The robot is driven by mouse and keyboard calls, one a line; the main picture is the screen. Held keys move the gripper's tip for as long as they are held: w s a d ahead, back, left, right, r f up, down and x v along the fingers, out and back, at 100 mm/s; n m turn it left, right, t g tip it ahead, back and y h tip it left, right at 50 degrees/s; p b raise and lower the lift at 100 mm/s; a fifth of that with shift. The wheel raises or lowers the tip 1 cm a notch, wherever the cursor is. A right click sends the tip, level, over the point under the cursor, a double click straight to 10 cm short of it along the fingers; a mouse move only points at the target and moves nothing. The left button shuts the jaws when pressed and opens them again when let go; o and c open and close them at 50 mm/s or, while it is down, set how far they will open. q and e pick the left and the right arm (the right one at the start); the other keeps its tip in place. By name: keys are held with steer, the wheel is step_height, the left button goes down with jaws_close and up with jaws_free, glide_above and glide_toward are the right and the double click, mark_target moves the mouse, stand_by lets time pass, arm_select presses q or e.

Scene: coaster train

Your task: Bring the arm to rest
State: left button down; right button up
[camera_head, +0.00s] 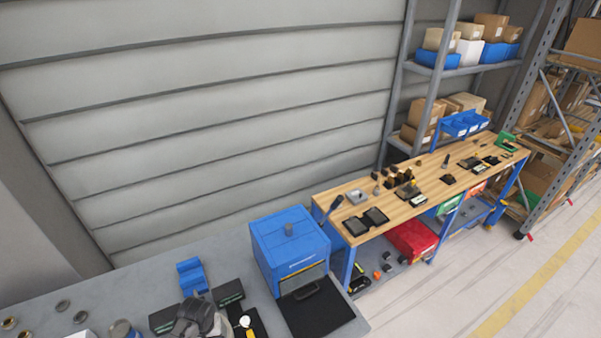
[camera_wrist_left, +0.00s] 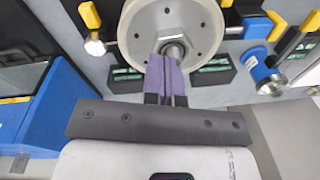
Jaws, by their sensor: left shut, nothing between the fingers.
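My left gripper (camera_wrist_left: 170,62) shows in the left wrist view, its fingers shut together with nothing between them. The fingertips lie in front of the middle of a round pale flange disc (camera_wrist_left: 140,30); I cannot tell whether they touch it. In the head view I cannot make out either gripper for certain. My right gripper shows in no view.
Yellow-handled valves (camera_wrist_left: 93,28) and a blue valve (camera_wrist_left: 262,72) lie around the disc. A blue box (camera_head: 289,243) stands on the grey bench (camera_head: 140,277). A wooden workbench (camera_head: 400,215) with small parts and loaded shelves stand to the right.

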arm_select(q)
steer(key=w+d+r+m+t, duration=0.2)
steer(key=r+m, duration=0.1)
steer(key=r, duration=0.5)
steer(key=w+d+r+m+t, duration=0.2)
steer(key=w+d+r, duration=0.1)
steer(key=r, duration=0.4)
steer(key=s+d+r+m+t, duration=0.2)
steer(key=s+r+t, duration=0.1)
steer(key=s+r, duration=0.4)
steer(key=s+r+n+h, duration=0.1)
steer(key=s+n, duration=0.1)
steer(key=s, duration=1.3)
steer(key=s+f+g, duration=0.2)
steer(key=s+f, duration=0.3)
steer(key=s, duration=0.3)
steer(key=s+f+g, duration=0.1)
steer(key=s+f, duration=0.4)
steer(key=s, duration=0.3)
steer(key=shift+a+g, duration=0.35)
steer(key=shift+g, duration=0.05)
steer(key=shift+f, duration=0.1)
